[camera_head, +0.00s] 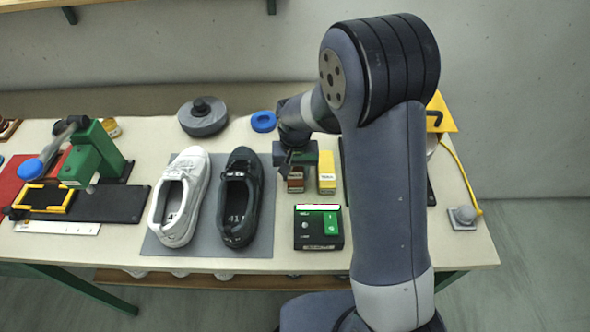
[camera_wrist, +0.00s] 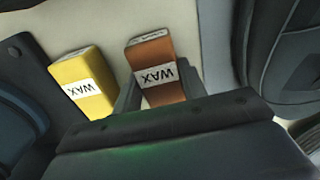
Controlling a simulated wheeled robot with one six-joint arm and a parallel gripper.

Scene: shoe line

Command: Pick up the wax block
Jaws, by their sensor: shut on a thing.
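Two wax blocks are in view, one brown and one yellow, each with a white WAX label. The brown wax block (camera_head: 296,184) stands on the table right of the black shoe. In the wrist view the brown wax block (camera_wrist: 156,70) is between the fingers of my gripper (camera_wrist: 157,88), which is shut on it. The yellow wax block (camera_head: 326,176) stands just right of it, and in the wrist view the yellow wax block (camera_wrist: 84,84) is at the left, apart from the fingers. In the head view my gripper (camera_head: 293,168) is partly hidden by its own wrist.
A white shoe (camera_head: 180,198) and black shoe (camera_head: 239,205) lie on a grey mat (camera_head: 205,238). A blue ring (camera_head: 263,121) and grey round tin (camera_head: 202,120) are behind. A green press (camera_head: 93,158) stands left.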

